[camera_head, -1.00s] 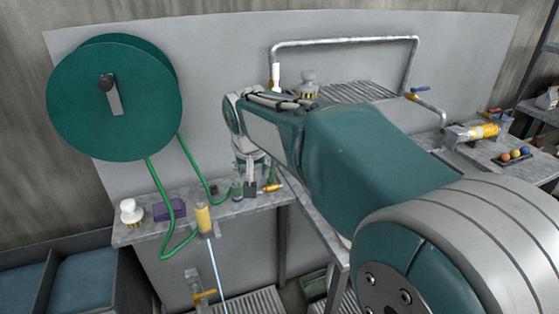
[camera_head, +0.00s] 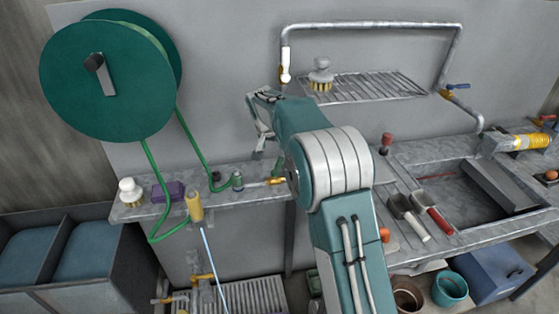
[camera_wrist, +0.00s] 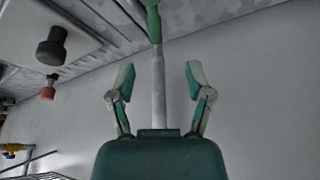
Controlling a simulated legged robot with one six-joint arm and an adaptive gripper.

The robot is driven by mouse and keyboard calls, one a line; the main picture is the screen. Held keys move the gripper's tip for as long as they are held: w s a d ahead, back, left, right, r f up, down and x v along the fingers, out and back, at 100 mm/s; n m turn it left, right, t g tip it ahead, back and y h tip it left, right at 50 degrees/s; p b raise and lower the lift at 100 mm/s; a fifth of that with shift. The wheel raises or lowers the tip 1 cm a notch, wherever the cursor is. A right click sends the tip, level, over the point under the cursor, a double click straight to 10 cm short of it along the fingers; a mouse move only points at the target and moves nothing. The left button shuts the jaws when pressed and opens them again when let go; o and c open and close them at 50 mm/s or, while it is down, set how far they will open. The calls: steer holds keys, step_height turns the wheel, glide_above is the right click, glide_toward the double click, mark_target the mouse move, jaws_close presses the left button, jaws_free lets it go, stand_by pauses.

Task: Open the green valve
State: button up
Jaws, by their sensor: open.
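My gripper (camera_head: 264,140) hangs over the back shelf, its fingers partly covered by my arm in the head view. In the wrist view my gripper (camera_wrist: 160,75) is open, with a finger on each side of a grey rod (camera_wrist: 158,90). A green piece (camera_wrist: 153,20) sits at the rod's far end, beyond the fingertips. The fingers are apart from the rod. A small green fitting (camera_head: 237,180) stands on the shelf at the end of the green hose, left of a brass fitting (camera_head: 275,181). I cannot tell which green part is the valve.
A green hose reel (camera_head: 110,75) hangs on the wall at left. A scrub brush (camera_head: 130,191), purple block (camera_head: 167,191) and yellow spray handle (camera_head: 194,206) are on the shelf. A wire rack (camera_head: 370,88) is above right. A black knob (camera_wrist: 50,48) and red knob (camera_wrist: 47,88) stand nearby.

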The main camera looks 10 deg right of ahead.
mark_target(279, 163)
steer(key=x, duration=0.3)
steer(key=d+x, duration=0.1)
steer(key=x, duration=0.5)
steer(key=shift+d+r, duration=0.1)
steer(key=shift+d, duration=0.1)
steer(key=shift+w+a+f, duration=0.1)
steer(key=shift+a+f, duration=0.25)
steer(key=shift+d, duration=0.2)
jaws_close()
